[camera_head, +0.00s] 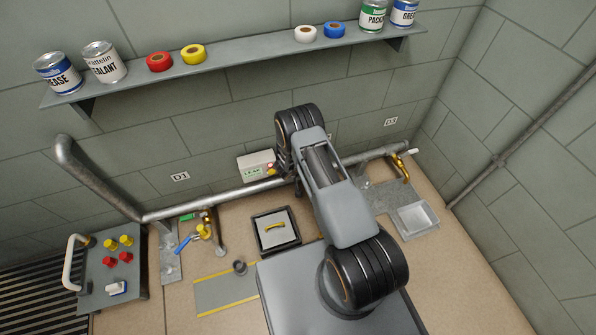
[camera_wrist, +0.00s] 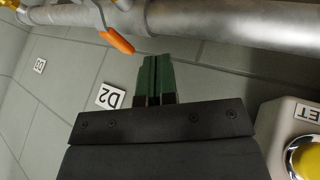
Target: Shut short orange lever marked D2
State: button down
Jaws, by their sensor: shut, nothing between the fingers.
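The short orange lever (camera_wrist: 117,41) shows in the wrist view at the upper left. It hangs from the grey pipe (camera_wrist: 230,20) and slants down to the right, at an angle to the pipe. The D2 label (camera_wrist: 110,97) is on the wall below it. My gripper (camera_wrist: 153,62) is shut and empty, its green-padded fingertips just right of the lever's free end. I see a small gap between them in the picture, but cannot tell the depth. In the head view my arm hides the lever and my gripper.
A box with a yellow button (camera_wrist: 305,158) is at the wrist view's right edge. A brass valve (camera_head: 402,168) is right. A shelf (camera_head: 240,64) spans above.

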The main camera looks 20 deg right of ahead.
jog(key=b+x, duration=0.1)
jog(key=x, duration=0.2)
jog(key=shift+d+f, duration=0.1)
jog(key=shift+f, duration=0.25)
jog(key=shift+d+r+b, duration=0.15)
jog(key=shift+d+b, duration=0.3)
jog(key=shift+d, duration=0.65)
jog(key=shift+d+r, duration=0.1)
jog(key=shift+d, duration=0.75)
